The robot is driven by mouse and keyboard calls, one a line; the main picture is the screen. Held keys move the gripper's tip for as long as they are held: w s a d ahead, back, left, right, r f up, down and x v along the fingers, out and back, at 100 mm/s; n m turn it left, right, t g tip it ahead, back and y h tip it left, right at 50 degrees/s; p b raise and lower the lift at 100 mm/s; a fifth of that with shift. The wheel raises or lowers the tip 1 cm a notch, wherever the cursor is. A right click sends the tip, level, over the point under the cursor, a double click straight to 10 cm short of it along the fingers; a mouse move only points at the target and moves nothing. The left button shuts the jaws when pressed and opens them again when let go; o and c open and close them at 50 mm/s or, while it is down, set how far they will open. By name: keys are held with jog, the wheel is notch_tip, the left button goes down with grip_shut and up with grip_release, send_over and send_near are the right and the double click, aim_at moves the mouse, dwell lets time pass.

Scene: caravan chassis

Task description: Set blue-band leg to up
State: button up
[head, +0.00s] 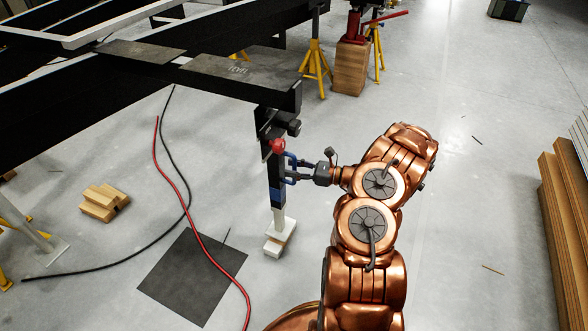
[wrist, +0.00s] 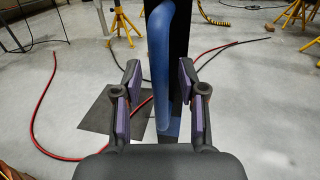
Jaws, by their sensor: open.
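The blue-band leg (head: 275,178) is a black upright post under the corner of the dark chassis frame. A blue band (head: 278,197) circles its lower part, above a pale lower section and foot. A red knob (head: 278,146) sits near its top. A blue handle stands along the leg; in the wrist view the handle (wrist: 161,62) runs upright between my fingers. My gripper (head: 298,170) is at the leg's right side, at handle height. In the wrist view my gripper (wrist: 160,88) is open, purple-padded fingers on either side of the handle, with gaps visible.
A red hose (head: 186,205) and black cable cross the floor left of the leg, near a dark mat (head: 193,277). Yellow stands (head: 316,65) are behind. Stacked timber (head: 565,215) lies right; floor between is mostly clear.

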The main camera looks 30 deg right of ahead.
jog(key=shift+c, duration=0.3)
grip_shut()
jog(key=shift+d, duration=0.1)
